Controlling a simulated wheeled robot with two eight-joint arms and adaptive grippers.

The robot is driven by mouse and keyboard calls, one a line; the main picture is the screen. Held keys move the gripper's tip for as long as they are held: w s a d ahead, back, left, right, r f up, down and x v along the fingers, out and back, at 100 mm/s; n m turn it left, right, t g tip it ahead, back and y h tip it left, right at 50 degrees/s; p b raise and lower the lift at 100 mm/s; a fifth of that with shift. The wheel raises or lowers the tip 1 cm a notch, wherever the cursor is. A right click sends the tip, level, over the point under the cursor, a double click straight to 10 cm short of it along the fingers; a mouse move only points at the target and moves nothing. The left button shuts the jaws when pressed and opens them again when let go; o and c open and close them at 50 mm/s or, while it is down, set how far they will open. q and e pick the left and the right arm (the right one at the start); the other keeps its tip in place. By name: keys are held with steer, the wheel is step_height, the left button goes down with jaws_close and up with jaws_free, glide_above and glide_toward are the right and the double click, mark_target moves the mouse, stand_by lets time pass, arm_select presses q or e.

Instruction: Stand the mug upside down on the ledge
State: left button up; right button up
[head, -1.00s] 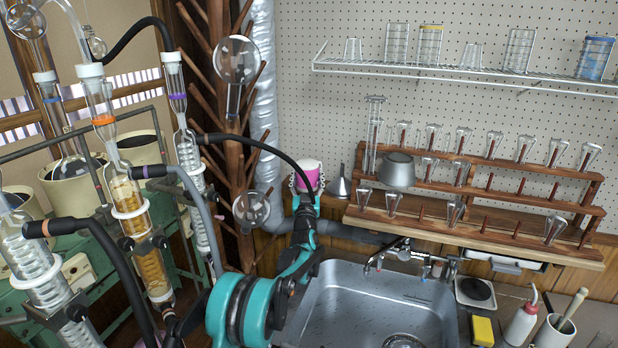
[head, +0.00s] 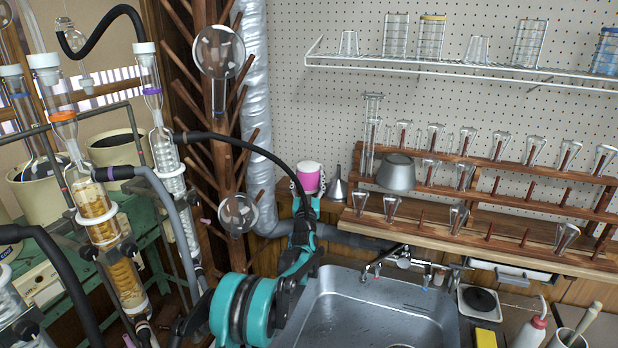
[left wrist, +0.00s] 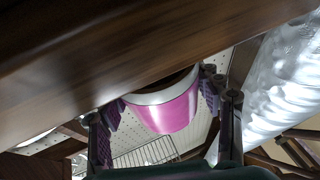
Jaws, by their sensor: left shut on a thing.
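The mug (head: 308,178), pink with a white band, is held in front of the pegboard wall, left of a metal funnel. Its closed, pale end seems to face up. My left gripper (head: 305,203) is shut on it from the near side and hides its lower part. In the left wrist view the mug (left wrist: 168,110) sits between the finger pads, its white rim close to a brown wooden surface (left wrist: 90,60), seemingly the ledge. The wooden ledge (head: 327,204) runs along the wall behind the sink. I cannot tell whether the mug touches it. My right gripper is not in view.
The funnel (head: 337,186) stands just right of the mug. The sink (head: 365,305) lies in front.

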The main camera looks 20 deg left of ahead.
arm_select(q)
steer(key=shift+f, duration=0.3)
stand_by(0.4)
steer(key=shift+f+b, duration=0.3)
steer(key=shift+b, duration=0.1)
steer(key=o, duration=1.6)
steer(key=v, duration=1.2)
steer(key=shift+r, duration=0.15)
